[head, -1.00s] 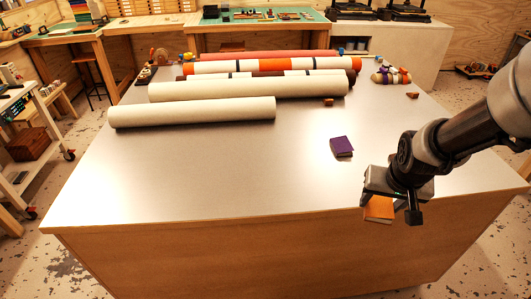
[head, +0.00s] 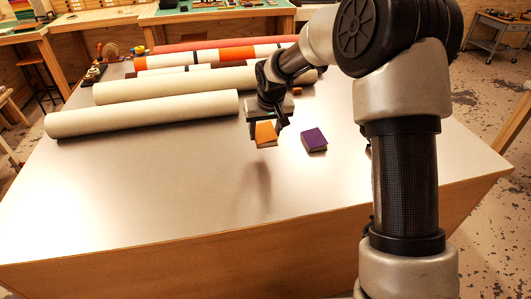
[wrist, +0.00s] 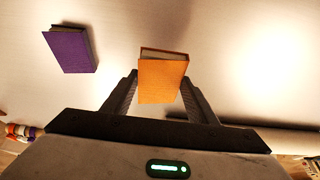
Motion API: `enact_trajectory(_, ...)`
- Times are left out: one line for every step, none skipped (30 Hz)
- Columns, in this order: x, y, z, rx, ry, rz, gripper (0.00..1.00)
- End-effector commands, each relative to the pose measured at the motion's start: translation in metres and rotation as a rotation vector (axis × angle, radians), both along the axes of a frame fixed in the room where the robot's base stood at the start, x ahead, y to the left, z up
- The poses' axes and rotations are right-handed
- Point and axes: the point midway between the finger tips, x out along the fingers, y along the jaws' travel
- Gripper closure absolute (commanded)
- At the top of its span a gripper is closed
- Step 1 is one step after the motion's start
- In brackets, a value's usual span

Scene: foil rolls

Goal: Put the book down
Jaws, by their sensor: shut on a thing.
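An orange book (head: 265,134) is held by my gripper (head: 267,124) above the table, left of the purple book. In the wrist view the orange book (wrist: 163,80) sits between the two fingers of my gripper (wrist: 160,88), its page edge facing away from the palm. A shadow on the table below suggests that it hangs clear of the surface. A purple book (head: 313,140) lies on the table (head: 180,190) just to the right; it also shows in the wrist view (wrist: 70,50), apart from the fingers.
Two pale rolls, a nearer one (head: 140,115) and a longer one (head: 170,85), lie left of and behind my gripper. Striped and red rolls lie farther back. The front and left of the tabletop are bare. My arm hides part of the right side.

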Motion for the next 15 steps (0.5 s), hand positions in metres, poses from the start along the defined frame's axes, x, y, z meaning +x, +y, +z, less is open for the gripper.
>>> enact_trajectory(-0.001,0.0,-0.01,0.0,0.002,0.001,0.71)
enact_trajectory(-0.001,0.0,-0.015,0.0,0.003,0.001,0.71)
enact_trajectory(-0.001,0.0,-0.019,0.0,0.001,0.001,0.71)
enact_trajectory(0.0,0.0,-0.022,0.001,0.0,0.001,0.71)
enact_trajectory(0.0,0.0,-0.024,0.0,-0.001,0.001,0.71)
enact_trajectory(0.0,0.0,-0.026,0.0,-0.001,0.0,0.71)
enact_trajectory(0.0,0.0,-0.028,0.0,-0.001,0.0,0.71)
enact_trajectory(0.0,0.0,-0.031,0.0,-0.001,0.0,0.71)
enact_trajectory(0.0,0.0,-0.034,0.0,-0.001,0.0,0.71)
enact_trajectory(0.0,0.0,-0.038,0.0,0.0,0.0,0.71)
enact_trajectory(-0.001,0.0,-0.042,0.0,0.001,0.0,0.71)
enact_trajectory(-0.001,0.0,-0.049,0.0,0.001,0.0,0.71)
enact_trajectory(-0.001,0.0,-0.053,0.0,0.001,0.0,0.71)
enact_trajectory(-0.001,-0.001,-0.058,0.0,0.002,0.0,0.71)
enact_trajectory(-0.001,0.0,-0.062,0.0,0.001,0.0,0.71)
